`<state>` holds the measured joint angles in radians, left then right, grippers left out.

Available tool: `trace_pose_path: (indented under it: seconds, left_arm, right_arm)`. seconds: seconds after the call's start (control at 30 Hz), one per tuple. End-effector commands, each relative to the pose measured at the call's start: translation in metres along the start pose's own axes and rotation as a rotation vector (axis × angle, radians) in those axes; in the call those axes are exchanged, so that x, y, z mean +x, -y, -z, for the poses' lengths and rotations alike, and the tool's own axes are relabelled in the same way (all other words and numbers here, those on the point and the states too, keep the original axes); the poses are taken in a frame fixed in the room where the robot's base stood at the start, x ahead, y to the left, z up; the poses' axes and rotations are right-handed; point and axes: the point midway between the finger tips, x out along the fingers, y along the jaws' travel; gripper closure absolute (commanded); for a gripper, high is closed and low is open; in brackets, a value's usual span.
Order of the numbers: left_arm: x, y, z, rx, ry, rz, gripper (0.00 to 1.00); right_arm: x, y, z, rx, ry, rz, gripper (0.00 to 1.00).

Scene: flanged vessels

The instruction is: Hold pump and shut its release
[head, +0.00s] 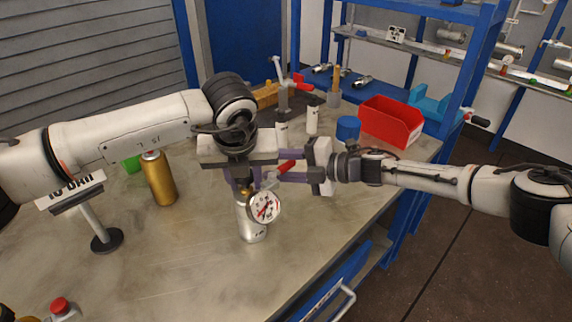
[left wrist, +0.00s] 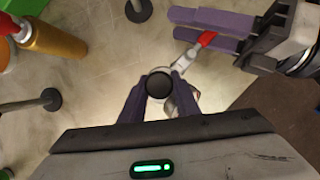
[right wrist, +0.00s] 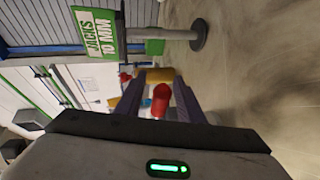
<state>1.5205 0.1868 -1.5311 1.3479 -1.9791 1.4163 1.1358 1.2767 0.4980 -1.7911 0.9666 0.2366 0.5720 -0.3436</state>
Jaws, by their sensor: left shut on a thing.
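The pump is a small silver cylinder (head: 251,222) standing upright on the bench, with a round white dial gauge (head: 264,207) on its front. My left gripper (head: 244,183) comes down from above and is shut on the pump's upper part; the left wrist view shows its fingers either side of a round black top (left wrist: 159,84). The release is a lever with a red handle (head: 286,167), sticking out toward the right gripper. My right gripper (head: 280,165) is open, its fingers level beside the pump. In the right wrist view the red handle (right wrist: 161,101) lies between the fingers; contact cannot be told.
A gold cylinder (head: 159,180) and a sign on a black-footed stand (head: 106,240) are on the left of the bench (head: 190,255). A red bin (head: 391,121), a blue cylinder (head: 347,129) and several fittings stand at the back.

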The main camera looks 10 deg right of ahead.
Motion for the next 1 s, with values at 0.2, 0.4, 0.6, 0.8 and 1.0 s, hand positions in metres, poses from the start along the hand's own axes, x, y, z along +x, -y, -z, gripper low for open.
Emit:
trace_pose_path:
  seconds: [0.2, 0.4, 0.6, 0.8, 1.0]
  left_arm:
    - [0.000, -0.002, -0.001, -0.002, 0.001, -0.003, 1.00]
    - [0.000, -0.002, -0.001, -0.002, 0.001, -0.004, 1.00]
    - [0.000, -0.002, -0.001, -0.002, 0.001, -0.004, 1.00]
    - [0.000, -0.002, -0.001, -0.002, 0.001, -0.004, 1.00]
    - [0.000, -0.002, -0.001, -0.002, 0.001, -0.004, 1.00]
  right_arm:
    - [-0.037, 0.000, -0.003, 0.000, 0.006, 0.000, 0.65]
    - [-0.080, 0.000, -0.001, 0.000, 0.002, -0.001, 0.65]
    - [-0.108, 0.000, 0.000, 0.000, 0.000, -0.001, 0.65]
    - [-0.116, -0.001, 0.001, -0.001, -0.002, -0.002, 0.65]
    - [-0.116, -0.001, 0.001, 0.000, -0.002, -0.002, 0.65]
